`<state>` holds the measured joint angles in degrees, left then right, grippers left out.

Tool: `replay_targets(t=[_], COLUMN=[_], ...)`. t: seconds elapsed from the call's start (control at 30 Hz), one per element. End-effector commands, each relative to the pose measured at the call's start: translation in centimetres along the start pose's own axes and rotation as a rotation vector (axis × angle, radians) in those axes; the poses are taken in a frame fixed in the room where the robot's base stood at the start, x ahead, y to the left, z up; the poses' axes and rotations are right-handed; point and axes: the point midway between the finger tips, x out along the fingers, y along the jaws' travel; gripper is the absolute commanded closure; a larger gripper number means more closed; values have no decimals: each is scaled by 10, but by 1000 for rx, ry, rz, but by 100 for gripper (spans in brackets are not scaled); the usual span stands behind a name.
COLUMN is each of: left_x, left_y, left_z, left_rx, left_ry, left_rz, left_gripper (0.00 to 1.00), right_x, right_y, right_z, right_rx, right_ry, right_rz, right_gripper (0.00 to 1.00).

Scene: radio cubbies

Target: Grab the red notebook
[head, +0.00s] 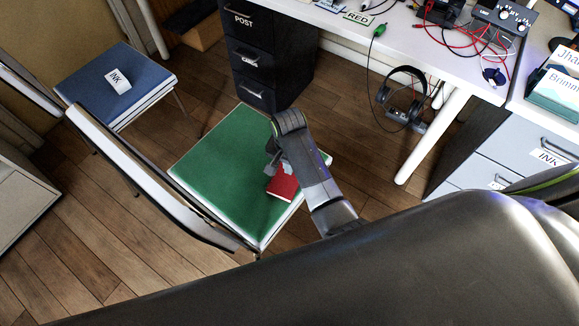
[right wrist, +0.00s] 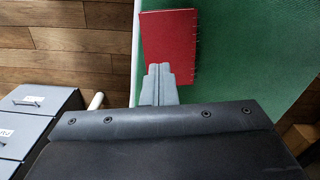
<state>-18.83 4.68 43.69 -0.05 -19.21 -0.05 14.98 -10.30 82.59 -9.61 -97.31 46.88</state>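The red notebook (head: 283,186) lies on the green seat of a chair (head: 215,165), near the seat's right edge in the head view. In the right wrist view the notebook (right wrist: 168,40) shows its red cover face-on, with a spiral binding along its right side. My right gripper (head: 277,162) is over the seat beside the notebook. In the right wrist view its two grey fingers (right wrist: 160,72) are together with no visible gap and overlap the notebook's near edge. Nothing shows between them, and I cannot tell if they touch it. My left gripper is not in view.
A blue-seated chair (head: 140,82) with an INK card stands at the left. A black drawer cabinet (head: 265,60) marked POST is behind the green chair. A white desk (head: 440,45) with cables stands at the right, headphones (head: 405,92) hanging below. Bare wooden floor lies between.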

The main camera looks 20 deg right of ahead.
Motion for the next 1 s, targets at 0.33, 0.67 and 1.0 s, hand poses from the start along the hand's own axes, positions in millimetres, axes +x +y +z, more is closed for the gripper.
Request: replay_targets(t=[0.33, 0.67, 1.0], left_x=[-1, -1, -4], left_y=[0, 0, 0], left_z=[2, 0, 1], left_rx=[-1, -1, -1], left_ry=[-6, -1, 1], left_rz=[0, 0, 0], left_gripper=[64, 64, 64], right_x=[0, 0, -10], right_y=[-1, -1, -1], right_z=[0, 0, 0], right_rx=[0, 0, 0], right_ry=[1, 1, 2], right_rz=[-2, -2, -4], right_gripper=[55, 20, 20])
